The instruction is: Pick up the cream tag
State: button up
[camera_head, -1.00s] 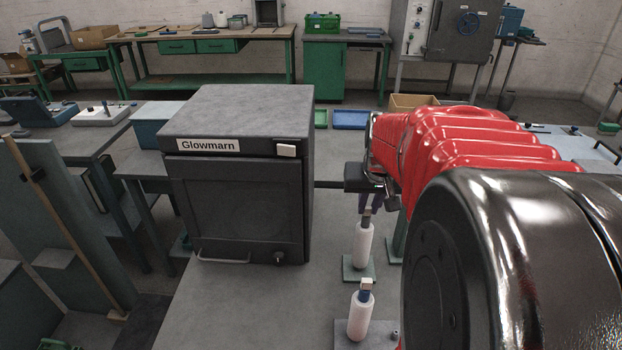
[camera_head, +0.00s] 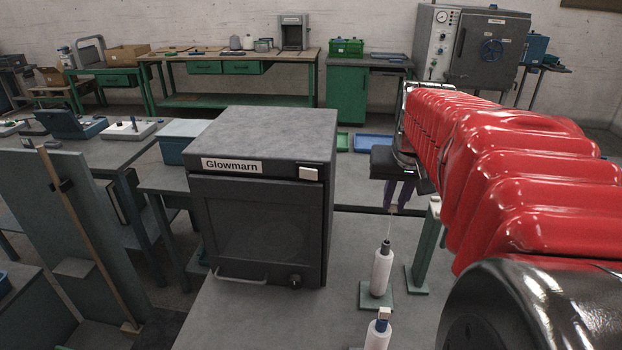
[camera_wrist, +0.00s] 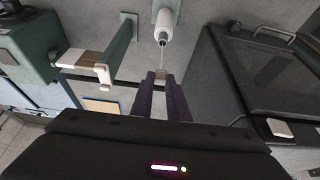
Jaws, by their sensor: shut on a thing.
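My gripper (camera_head: 396,204) is shut on the small cream tag (camera_wrist: 162,75), which shows between the purple fingertips (camera_wrist: 162,78) in the wrist view. The gripper is above the farther white bobbin (camera_head: 381,272) and apart from it. A thin pale thread (camera_head: 390,226) runs from the tag down to the bobbin's dark top. This bobbin also shows in the wrist view (camera_wrist: 164,20), standing upright on a green base plate (camera_head: 366,296). A nearer white bobbin (camera_head: 377,340) has another cream piece (camera_head: 384,313) on its top.
The dark Glowmarn cabinet (camera_head: 262,215) stands left of the bobbins. A green post (camera_head: 425,245) stands just right of the farther bobbin; the wrist view shows a green post with a pale hooked part (camera_wrist: 103,72). Grey tabletop (camera_head: 240,320) lies bare before the cabinet.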

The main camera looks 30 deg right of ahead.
jog(key=shift+r, duration=0.4)
jog(key=shift+r, duration=0.15)
jog(key=shift+r, duration=1.35)
jog(key=shift+s, duration=0.1)
